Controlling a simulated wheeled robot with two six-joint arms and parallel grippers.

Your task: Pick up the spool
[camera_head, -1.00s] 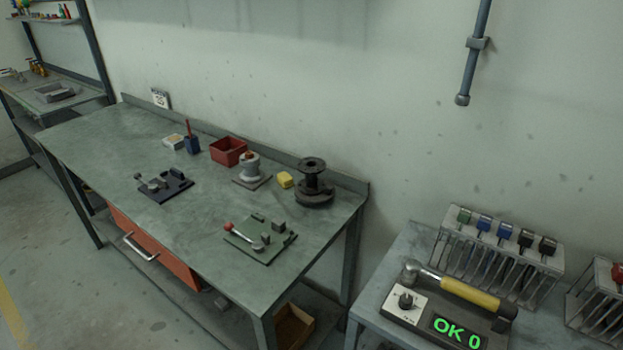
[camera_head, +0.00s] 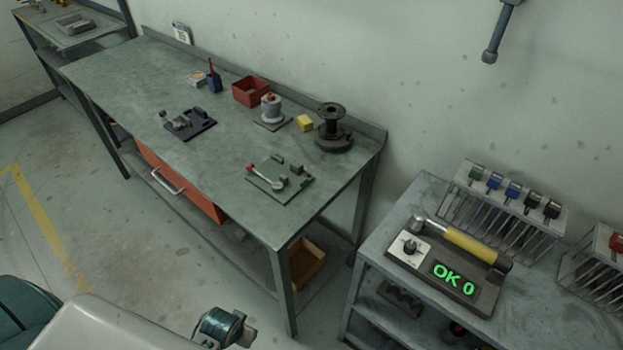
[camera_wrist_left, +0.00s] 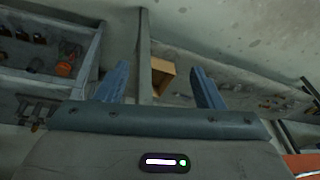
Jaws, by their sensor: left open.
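A dark spool-shaped part (camera_head: 333,118) with a flange at the top stands upright on a wide dark round base at the right end of the workbench (camera_head: 215,160). My left gripper (camera_wrist_left: 160,66) is open in the left wrist view, with nothing between its two blue-grey fingers. The spool does not show in that view. Only part of my arm shows at the bottom of the head view, well short of the spool. My right gripper is not in view.
Beside the spool are a yellow block (camera_head: 304,123), a grey-white cylinder part (camera_head: 270,107) and a red bin (camera_head: 250,91). A green fixture plate (camera_head: 279,184) lies in front. A side table with a torque tester (camera_head: 444,268) stands right. Floor before the bench is clear.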

